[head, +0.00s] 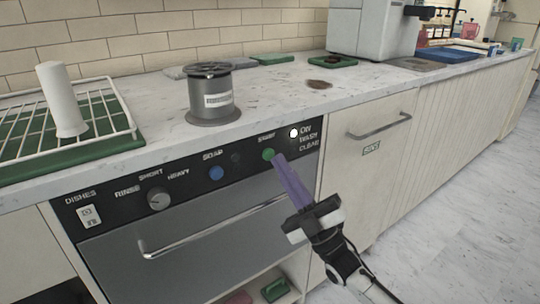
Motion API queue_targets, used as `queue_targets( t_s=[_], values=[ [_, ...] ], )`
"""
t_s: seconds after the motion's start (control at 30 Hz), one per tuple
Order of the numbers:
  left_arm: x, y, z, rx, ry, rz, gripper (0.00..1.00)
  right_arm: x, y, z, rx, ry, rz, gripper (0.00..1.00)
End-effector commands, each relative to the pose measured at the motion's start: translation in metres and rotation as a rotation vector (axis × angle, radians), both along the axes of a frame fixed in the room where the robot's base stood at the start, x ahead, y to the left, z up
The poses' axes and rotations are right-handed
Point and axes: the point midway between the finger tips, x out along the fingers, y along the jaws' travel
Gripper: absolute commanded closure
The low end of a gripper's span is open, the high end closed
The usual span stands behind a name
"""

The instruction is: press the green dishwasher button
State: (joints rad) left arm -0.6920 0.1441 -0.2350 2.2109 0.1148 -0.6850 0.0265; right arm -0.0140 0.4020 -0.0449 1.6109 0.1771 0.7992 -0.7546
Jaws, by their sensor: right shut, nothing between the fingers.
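The green dishwasher button (268,154) is on the black control panel (190,177), below the word START. My right gripper (278,160) comes up from the lower right. Its purple fingers are shut with nothing between them. Their tips are right beside the green button, at its lower right in the picture. I cannot tell whether they touch it. The dishwasher front (190,240) is closed. My left gripper is not in view.
A blue button (216,173) and a grey knob (158,199) sit left on the panel. The door handle (200,232) sticks out below. A drawer handle (380,125) is at the right. A grey canister (211,100) and a dish rack (100,112) stand on the counter.

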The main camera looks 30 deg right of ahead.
Motion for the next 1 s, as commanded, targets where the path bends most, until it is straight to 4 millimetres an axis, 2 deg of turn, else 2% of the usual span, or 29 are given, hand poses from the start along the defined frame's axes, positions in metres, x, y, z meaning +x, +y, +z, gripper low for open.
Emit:
queue_targets(
  t_s=[0.2,1.0],
  values=[
    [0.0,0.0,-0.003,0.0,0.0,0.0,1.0,0.007,0.001,0.0,0.001,-0.001,0.0,1.0],
    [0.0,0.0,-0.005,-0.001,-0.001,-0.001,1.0,0.013,0.001,0.0,0.0,0.0,0.0,1.0]
  ],
)
